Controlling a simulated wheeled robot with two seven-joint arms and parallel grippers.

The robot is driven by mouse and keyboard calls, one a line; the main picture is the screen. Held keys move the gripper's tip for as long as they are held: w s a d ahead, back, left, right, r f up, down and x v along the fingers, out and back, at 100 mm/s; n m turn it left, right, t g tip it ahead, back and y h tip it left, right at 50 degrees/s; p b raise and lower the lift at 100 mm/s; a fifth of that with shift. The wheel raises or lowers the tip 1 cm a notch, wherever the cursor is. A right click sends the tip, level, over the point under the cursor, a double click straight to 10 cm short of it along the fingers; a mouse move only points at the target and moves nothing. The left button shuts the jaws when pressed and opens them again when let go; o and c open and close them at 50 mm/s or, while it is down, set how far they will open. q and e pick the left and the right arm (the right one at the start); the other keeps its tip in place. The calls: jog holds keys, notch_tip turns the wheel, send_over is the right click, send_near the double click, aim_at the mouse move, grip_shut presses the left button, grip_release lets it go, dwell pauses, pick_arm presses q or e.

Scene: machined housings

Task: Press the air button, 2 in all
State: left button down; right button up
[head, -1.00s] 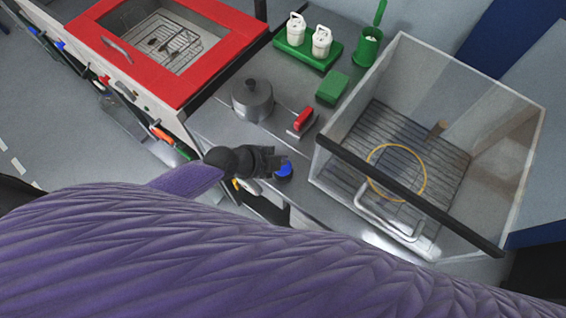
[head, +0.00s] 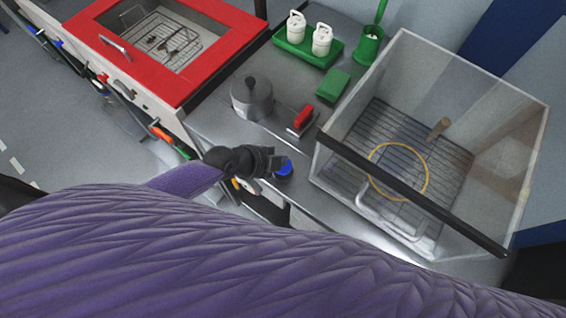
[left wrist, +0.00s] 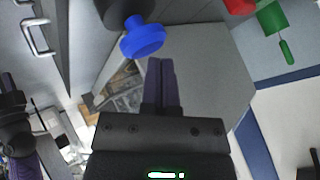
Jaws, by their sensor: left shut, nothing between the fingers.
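The blue round button (head: 285,168) sits on a dark base on the grey worktop, right at the tip of my left gripper (head: 276,164) in the head view. In the left wrist view the blue button (left wrist: 142,38) has a wide cap and a short stem. My left gripper (left wrist: 160,66) is shut and empty, its fingertips just below and right of the cap there. I cannot tell whether they touch it. At the left edge of the wrist view a dark and purple part, probably my right gripper (left wrist: 8,84), is partly cut off.
A clear-walled basin (head: 335,190) with a rack and yellow ring stands right of the button. A grey pot (head: 251,98), a red-handled block (head: 303,119) and a green box (head: 333,86) stand behind it. A red-framed unit (head: 112,72) is at the left.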

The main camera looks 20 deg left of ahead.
pick_arm(q)
jog(key=shift+f+b, duration=0.75)
jog(key=shift+f, duration=0.05)
dwell(0.9)
jog(key=shift+r+p, duration=1)
jog(key=shift+r, duration=0.2)
notch_tip(320, 180, up, 5)
jog(key=p, duration=0.4)
jog(key=shift+r+p, duration=0.1)
jog(key=shift+p, duration=0.2)
